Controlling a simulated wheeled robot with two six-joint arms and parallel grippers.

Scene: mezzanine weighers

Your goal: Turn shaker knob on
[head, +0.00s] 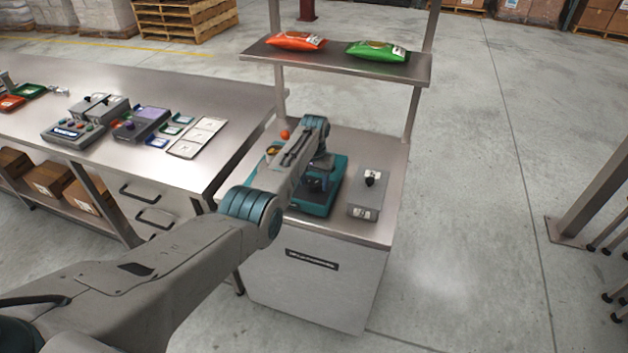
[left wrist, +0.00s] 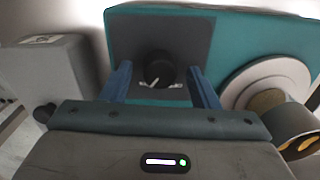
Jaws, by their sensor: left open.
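The shaker (head: 312,209) is a teal unit on the steel bench, largely hidden behind my left arm in the head view. In the left wrist view the teal shaker (left wrist: 262,32) has a dark panel with a round black knob (left wrist: 158,68). The knob's white pointer mark slants to the lower left, near a small white marking on the panel. My left gripper (left wrist: 160,74) is open, with one blue finger on each side of the knob. Gaps show between the fingers and the knob. My right gripper is not in view.
A grey box (head: 362,205) with a black knob stands right of the shaker. A shelf (head: 345,66) above holds an orange bag (head: 296,41) and a green bag (head: 377,51). A long bench (head: 215,98) with weighers stands left. Open floor lies right.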

